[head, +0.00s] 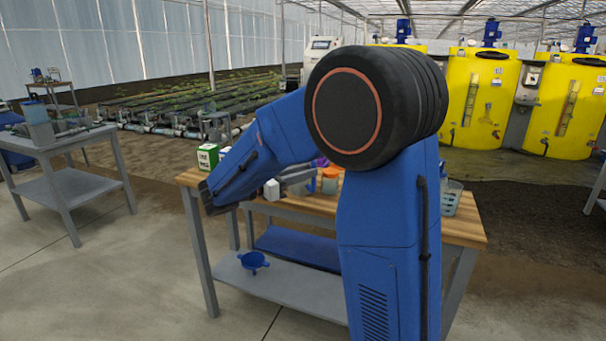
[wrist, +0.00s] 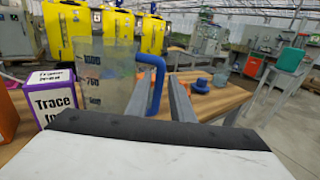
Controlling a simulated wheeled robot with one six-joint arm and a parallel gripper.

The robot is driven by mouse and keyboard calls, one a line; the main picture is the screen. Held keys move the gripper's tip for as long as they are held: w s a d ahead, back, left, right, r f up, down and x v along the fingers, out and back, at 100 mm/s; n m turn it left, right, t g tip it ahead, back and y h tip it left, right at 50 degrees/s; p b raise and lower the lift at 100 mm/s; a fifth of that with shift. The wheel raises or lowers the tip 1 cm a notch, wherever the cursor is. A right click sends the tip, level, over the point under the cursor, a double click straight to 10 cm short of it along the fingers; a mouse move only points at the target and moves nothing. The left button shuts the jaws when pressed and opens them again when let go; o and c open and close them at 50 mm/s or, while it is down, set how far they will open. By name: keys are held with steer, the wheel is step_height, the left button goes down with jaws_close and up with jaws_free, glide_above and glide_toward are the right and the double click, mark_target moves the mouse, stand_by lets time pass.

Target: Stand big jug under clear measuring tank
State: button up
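The big jug (wrist: 107,72), clear with dark volume marks, stands upright on the wooden bench in the wrist view. Its blue handle (wrist: 157,80) faces right. My gripper (wrist: 163,88) is at the handle, with a finger on either side of it. The fingers are apart, and a narrow gap seems to show beside the right finger. A bluish translucent tank (head: 36,112) on the left grey table may be the clear measuring tank.
A purple-and-white Trace box (wrist: 52,100) stands close left of the jug. An orange box is beside it. A graduated clear beaker (head: 452,197) stands at the bench's right end. Open floor lies between bench and left table (head: 60,140).

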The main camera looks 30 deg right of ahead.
steer(key=d, duration=0.7)
steer(key=shift+w+d+f, duration=0.15)
steer(key=shift+w+d, duration=0.05)
steer(key=shift+w, duration=0.05)
jaws_close()
